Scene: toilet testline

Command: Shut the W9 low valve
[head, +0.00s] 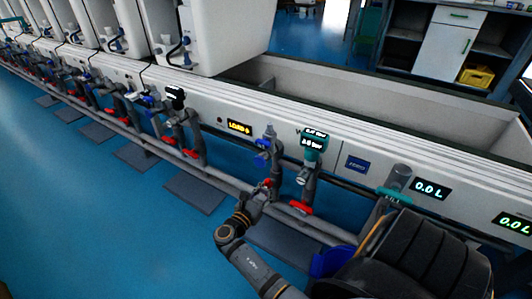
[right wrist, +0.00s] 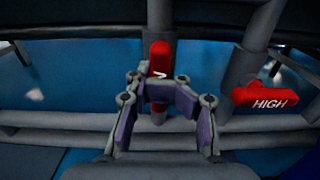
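The low valve's red handle (right wrist: 160,62) stands upright in the right wrist view, in line with its grey pipe; only part of its white lettering shows. In the head view a bit of this red handle (head: 267,183) shows at my right gripper (head: 263,188). In the right wrist view my right gripper (right wrist: 160,92) has its fingers spread, with the handle ahead of the gap; I cannot tell whether they touch. The neighbouring red handle marked HIGH (right wrist: 270,97) lies crosswise on its pipe, also in the head view (head: 300,208). My left gripper is out of view.
A teal gauge (head: 314,144) and a blue-handled valve (head: 262,146) sit above the handles. A grey horizontal pipe (head: 225,183) runs along the line beneath them. Similar valve sets continue to the left. Blue floor (head: 110,225) is clear at the left.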

